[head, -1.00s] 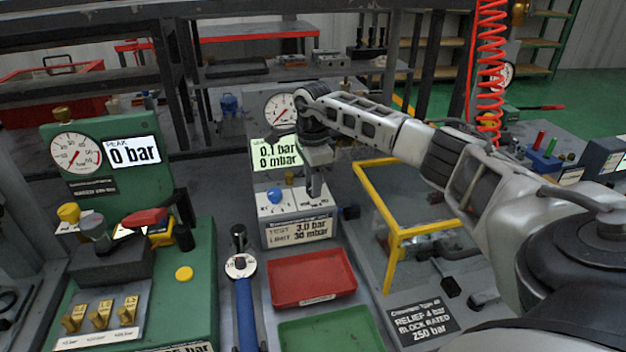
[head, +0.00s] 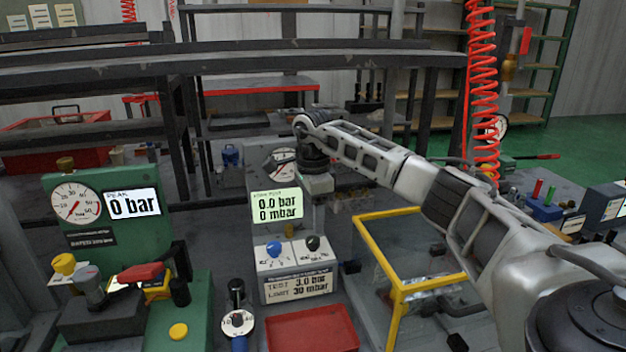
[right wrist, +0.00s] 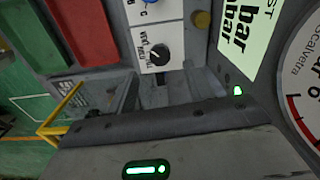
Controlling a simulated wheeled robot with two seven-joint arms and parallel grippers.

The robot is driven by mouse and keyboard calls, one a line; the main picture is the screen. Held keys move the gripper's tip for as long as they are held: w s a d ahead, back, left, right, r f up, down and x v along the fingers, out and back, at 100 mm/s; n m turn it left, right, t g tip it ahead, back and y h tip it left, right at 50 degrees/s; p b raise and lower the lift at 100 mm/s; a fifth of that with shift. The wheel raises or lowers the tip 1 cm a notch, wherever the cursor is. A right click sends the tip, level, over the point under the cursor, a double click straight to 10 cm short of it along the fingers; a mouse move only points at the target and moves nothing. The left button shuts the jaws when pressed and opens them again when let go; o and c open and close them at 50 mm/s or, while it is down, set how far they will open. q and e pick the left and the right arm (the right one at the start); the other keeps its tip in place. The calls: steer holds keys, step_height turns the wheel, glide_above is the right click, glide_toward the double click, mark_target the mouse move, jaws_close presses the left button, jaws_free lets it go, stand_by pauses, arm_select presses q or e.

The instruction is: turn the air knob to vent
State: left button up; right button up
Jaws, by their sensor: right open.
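The black air knob (head: 313,243) sits on the right of the white-topped test box (head: 298,288), beside a blue knob (head: 274,249). In the right wrist view the black knob (right wrist: 160,54) shows close up, with "VENT" lettering beside it; nothing grips it. Its exact pointer setting is too small to tell. The display (head: 275,205) behind the knobs reads 0.0 bar and 0 mbar. My right gripper (head: 318,185) is open and empty, above and apart from the black knob; its fingertips are hard to make out. My left gripper is not in view.
A round gauge (head: 284,160) stands behind my right wrist. A yellow-framed clear guard (head: 400,285) is right of the test box, a red tray (head: 312,330) in front. A green test stand (head: 110,215) with a gauge is at left.

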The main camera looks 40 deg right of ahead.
mark_target(313, 239)
step_height(313, 239, up, 10)
steer(key=shift+r, duration=0.25)
stand_by(0.6)
